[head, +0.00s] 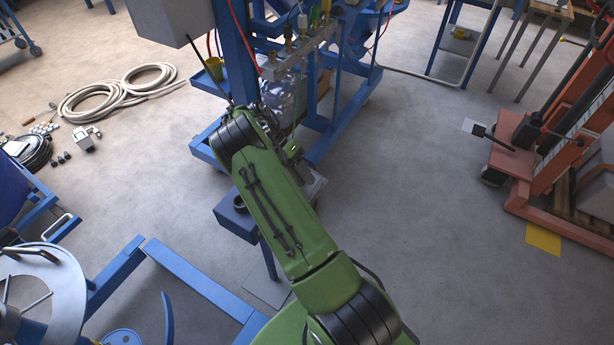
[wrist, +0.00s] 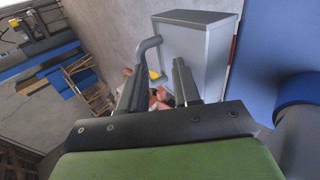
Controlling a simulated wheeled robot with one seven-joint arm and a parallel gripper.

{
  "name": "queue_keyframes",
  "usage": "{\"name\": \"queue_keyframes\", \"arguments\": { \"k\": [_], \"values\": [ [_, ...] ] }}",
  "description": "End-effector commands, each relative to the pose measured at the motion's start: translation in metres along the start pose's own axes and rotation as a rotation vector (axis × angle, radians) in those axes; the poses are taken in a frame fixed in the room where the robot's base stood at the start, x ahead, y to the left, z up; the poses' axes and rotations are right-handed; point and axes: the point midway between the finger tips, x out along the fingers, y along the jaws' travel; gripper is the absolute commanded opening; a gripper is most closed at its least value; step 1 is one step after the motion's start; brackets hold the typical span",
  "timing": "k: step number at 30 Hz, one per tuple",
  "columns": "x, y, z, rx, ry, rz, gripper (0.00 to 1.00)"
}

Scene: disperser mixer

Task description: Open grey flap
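A grey box (head: 170,18) is fixed to the blue column at the top left of the head view. A grey box with a flat front face (wrist: 198,58) stands beyond my gripper in the wrist view. I cannot tell which surface is the grey flap. My gripper (wrist: 157,90) is open in the wrist view, its two dark fingers apart, with no object clearly held between them. A bent grey bar (wrist: 148,46) shows just beyond the left finger; I cannot tell whether they touch. In the head view my green arm hides most of the gripper.
A blue frame (head: 330,125) with hoses stands beyond my arm. A small blue box (head: 236,218) on a post is beside the arm. A round grey lid (head: 62,300) is at lower left, an orange lift truck (head: 520,165) at right.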

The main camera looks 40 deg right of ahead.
Motion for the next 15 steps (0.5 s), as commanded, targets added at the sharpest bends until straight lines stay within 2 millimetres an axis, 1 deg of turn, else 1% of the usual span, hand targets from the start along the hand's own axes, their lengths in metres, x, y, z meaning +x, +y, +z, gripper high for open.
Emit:
{"name": "queue_keyframes", "arguments": {
  "k": [11,13,15],
  "values": [
    [-0.001,0.003,-0.001,0.006,-0.004,0.003,0.38],
    [-0.007,0.003,-0.002,0.007,-0.003,0.002,0.38],
    [-0.02,0.003,-0.002,0.008,0.0,0.001,0.38]
  ]
}}
